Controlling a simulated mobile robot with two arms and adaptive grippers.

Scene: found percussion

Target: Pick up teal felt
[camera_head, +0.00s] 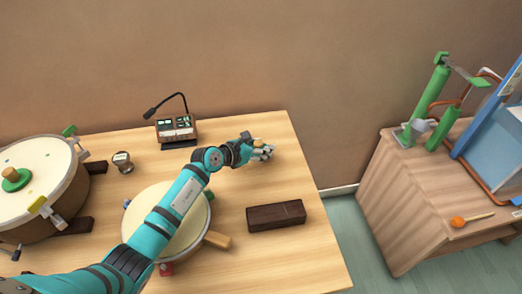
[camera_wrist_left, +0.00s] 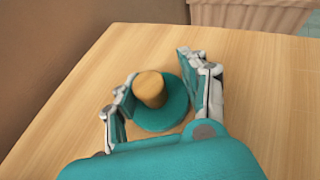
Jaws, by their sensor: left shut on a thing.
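The teal felt (camera_wrist_left: 172,117) is a round teal disc with a tan cork-like knob (camera_wrist_left: 150,89) on top. It shows in the left wrist view between the two fingers of my left gripper (camera_wrist_left: 160,92). The left gripper is shut on the felt, with a finger on either side of it. In the head view my left gripper (camera_head: 264,151) is over the back right part of the wooden table (camera_head: 297,165). The felt is mostly hidden there by the fingers. I cannot tell whether it touches the table. My right gripper is not in view.
A dark brown block (camera_head: 276,215) lies in front of the gripper. A small drum (camera_head: 207,215) stands under my left arm, and a large drum (camera_head: 40,165) at the left. A microphone console (camera_head: 176,130) stands at the back. Another wooden table (camera_head: 405,195) is across a gap.

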